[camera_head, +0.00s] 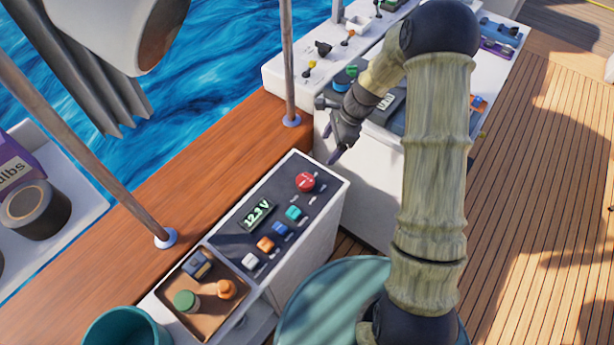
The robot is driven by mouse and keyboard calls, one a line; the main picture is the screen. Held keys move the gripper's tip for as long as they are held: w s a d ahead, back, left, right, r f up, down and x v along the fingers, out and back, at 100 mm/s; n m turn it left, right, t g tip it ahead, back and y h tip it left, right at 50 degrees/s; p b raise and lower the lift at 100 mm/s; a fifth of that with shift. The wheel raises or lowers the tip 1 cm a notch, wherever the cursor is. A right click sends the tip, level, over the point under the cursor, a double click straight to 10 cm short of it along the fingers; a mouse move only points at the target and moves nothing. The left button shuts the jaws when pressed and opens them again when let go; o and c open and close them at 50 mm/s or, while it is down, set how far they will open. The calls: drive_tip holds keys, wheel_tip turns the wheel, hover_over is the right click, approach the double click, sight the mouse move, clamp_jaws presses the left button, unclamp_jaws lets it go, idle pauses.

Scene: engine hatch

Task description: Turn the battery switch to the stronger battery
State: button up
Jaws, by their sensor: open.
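The battery switch appears to be the red round knob (306,181) at the far end of a dark panel on a white box (322,225). Small white marks sit around the knob, too small to read. A lit display (257,215) on the panel reads 12.3 V. Several coloured buttons, orange, blue and teal (293,213) among them, and a white one (250,261), run along the panel's right side. My gripper (334,158) hangs above and to the right of the red knob, pointing down, apart from it and empty.
An open brown tray (207,327) with a green knob and an orange piece adjoins the panel's near end. Metal posts (289,60) rise from the wooden rail. White consoles with knobs stand behind my arm. A teal bucket (125,328) is at lower left. The deck at right is clear.

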sight(306, 180)
idle(0.3)
drive_tip(key=p+x, duration=0.2)
drive_tip(key=x, duration=1.5)
drive_tip(key=shift+f+p, duration=0.25)
drive_tip(key=shift+p, duration=0.15)
drive_tip(key=shift+c, duration=0.5)
drive_tip(key=c, duration=0.9)
